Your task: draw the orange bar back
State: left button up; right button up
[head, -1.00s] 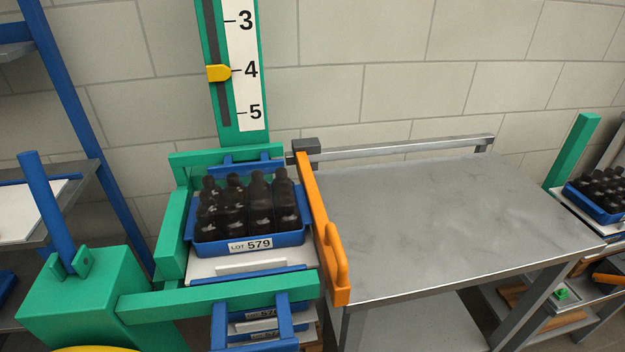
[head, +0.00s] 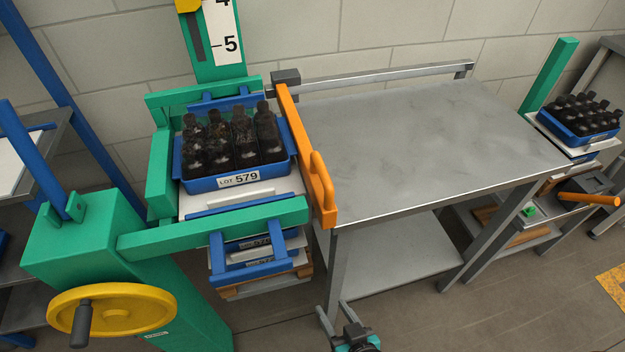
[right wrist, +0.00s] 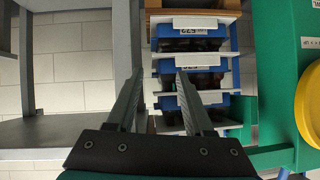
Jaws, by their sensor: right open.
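The orange bar (head: 302,150) lies along the left edge of the steel table (head: 430,140), between it and the blue tray of bottles (head: 212,184). Its raised handle (head: 322,176) is at the near end; its far end meets a dark block on the rear rail (head: 370,77). My right gripper (head: 341,312) is at the bottom of the head view, below and in front of the bar's near end, apart from it. In the right wrist view my right gripper (right wrist: 159,75) is open and empty, facing stacked blue trays (right wrist: 192,80). My left gripper is not in view.
A green lift frame (head: 215,230) with a yellow handwheel (head: 112,312) holds the trays at left. The table top is bare, with a lower shelf (head: 395,258) beneath. Another bottle tray (head: 580,135) and an orange handle (head: 590,199) are at right.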

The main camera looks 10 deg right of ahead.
jog(key=w+r+t, duration=0.3)
jog(key=r, duration=0.8)
jog(key=m+t, duration=0.2)
jog(key=t, duration=0.2)
send_near(316, 160)
jog(key=shift+h, duration=0.4)
jog(key=w, duration=1)
jog(key=shift+a+f, duration=0.2)
jog(key=shift+a, duration=0.05)
grip_shut()
jog(key=shift+a, duration=0.1)
